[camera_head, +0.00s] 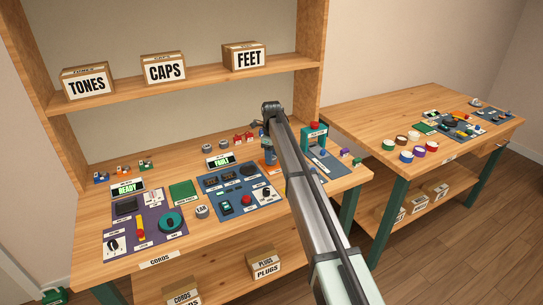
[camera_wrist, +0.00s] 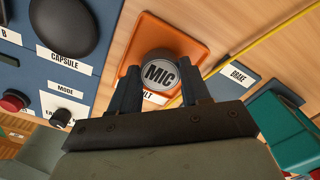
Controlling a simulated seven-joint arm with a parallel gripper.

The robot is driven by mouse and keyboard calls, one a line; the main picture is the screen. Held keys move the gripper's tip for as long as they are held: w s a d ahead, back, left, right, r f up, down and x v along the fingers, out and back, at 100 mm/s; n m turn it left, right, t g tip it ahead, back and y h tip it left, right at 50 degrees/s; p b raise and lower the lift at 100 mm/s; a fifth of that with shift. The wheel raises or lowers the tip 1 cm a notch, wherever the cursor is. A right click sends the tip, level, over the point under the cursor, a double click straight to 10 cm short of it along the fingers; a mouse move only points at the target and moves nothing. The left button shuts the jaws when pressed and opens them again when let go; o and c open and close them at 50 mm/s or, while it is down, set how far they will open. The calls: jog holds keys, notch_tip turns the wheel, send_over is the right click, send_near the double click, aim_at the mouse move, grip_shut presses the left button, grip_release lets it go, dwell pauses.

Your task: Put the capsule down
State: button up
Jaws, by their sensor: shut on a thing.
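The capsule (camera_wrist: 158,74) is a round grey disc marked MIC, between my fingers in the wrist view. My gripper (camera_wrist: 160,90) is shut on it. The capsule is over an orange tray (camera_wrist: 150,24), whose label is partly covered and ends in "ULT". I cannot tell whether the capsule touches the tray. In the head view, my gripper (camera_head: 269,155) is at the orange tray (camera_head: 262,167), right of the blue panel, and the capsule is hidden.
A blue panel (camera_head: 259,208) with a black CAPSULE pad (camera_wrist: 64,25) lies left of the tray. Another grey capsule marked EAR (camera_head: 202,211) sits between the panels. A green press-like fixture (camera_head: 314,136) stands right of my gripper. A green mat (camera_head: 183,193) is bare.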

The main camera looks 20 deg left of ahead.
jog(key=shift+f, duration=0.1)
jog(key=o, duration=1.1)
jog(key=shift+o, duration=0.2)
notch_tip(320, 180, up, 12)
jog(key=shift+d, duration=0.1)
